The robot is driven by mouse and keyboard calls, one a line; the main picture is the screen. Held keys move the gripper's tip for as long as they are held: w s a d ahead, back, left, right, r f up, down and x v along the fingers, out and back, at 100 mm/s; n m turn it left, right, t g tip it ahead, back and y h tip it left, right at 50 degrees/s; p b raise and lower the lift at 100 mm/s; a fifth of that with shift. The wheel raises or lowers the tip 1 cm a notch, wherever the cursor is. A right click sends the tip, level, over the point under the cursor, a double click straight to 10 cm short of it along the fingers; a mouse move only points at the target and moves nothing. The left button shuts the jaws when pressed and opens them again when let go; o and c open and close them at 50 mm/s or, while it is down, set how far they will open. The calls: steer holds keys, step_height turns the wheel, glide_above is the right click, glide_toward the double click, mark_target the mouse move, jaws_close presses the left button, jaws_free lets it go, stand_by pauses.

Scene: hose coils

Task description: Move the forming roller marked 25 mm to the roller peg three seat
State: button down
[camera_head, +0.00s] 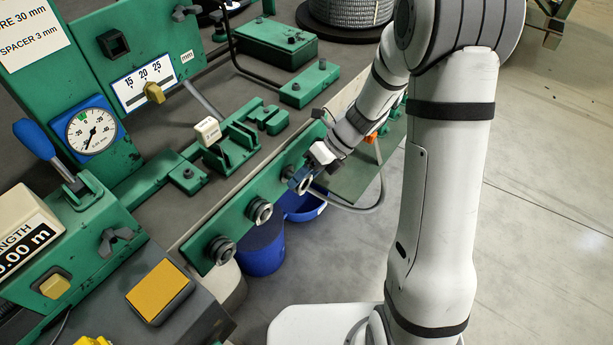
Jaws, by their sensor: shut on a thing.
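A green rail (240,226) runs along the bench's front edge. Two grey metal rollers or peg ends stand out from it, one at the lower left (221,250) and one further up (260,212). My gripper (311,168) is at the rail's upper right part, shut on a dark ring-shaped roller (300,181). This roller is at or just in front of the rail. I cannot tell whether it sits on a peg there. Its size mark and any seat numbers are too small to read, and my gripper hides part of it.
A blue bin (262,250) and a blue bowl (304,206) are below the rail. Green fixtures with a white block (207,131) and a gauge (91,131) stand on the bench. The floor at right is clear.

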steer(key=shift+w+a+p, duration=0.3)
steer(key=shift+w+a, duration=0.45)
steer(key=shift+a, duration=0.15)
stand_by(0.5)
steer(key=shift+c, duration=1.2)
jaws_free()
steer(key=shift+d+r, duration=0.1)
steer(key=shift+p+v, duration=2)
steer(key=shift+v, duration=0.15)
steer(key=b+v, duration=0.1)
steer(key=v, duration=0.7)
